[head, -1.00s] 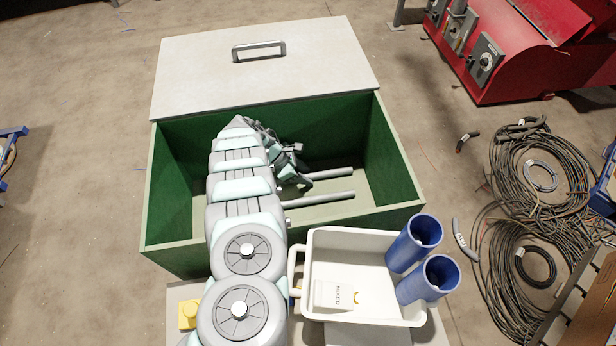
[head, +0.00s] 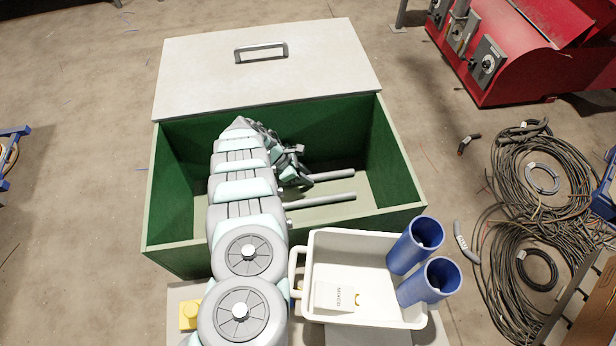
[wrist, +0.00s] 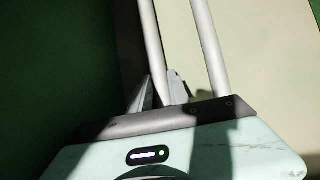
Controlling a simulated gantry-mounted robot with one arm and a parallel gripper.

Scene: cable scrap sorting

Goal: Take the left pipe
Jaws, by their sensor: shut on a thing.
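Two straight grey pipes lie side by side in the green box (head: 160,190). In the head view the far pipe (head: 335,175) and the near pipe (head: 325,200) run rightward from beside my arm. In the wrist view the left pipe (wrist: 151,45) runs down between my fingers, and the right pipe (wrist: 208,40) is outside them. My gripper (wrist: 160,92) is shut on the left pipe. In the head view my gripper (head: 298,180) is low in the box at the left end of the far pipe. My arm hides part of the box and the near pipe's left end.
A pale lid (head: 265,75) with a handle (head: 260,51) is at the box's far side. In front is a white bin (head: 375,245) with a label reading MIXED (head: 336,296) and two blue tubes (head: 415,245) at its right. Cable coils (head: 510,190) lie right, below a red machine (head: 525,55).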

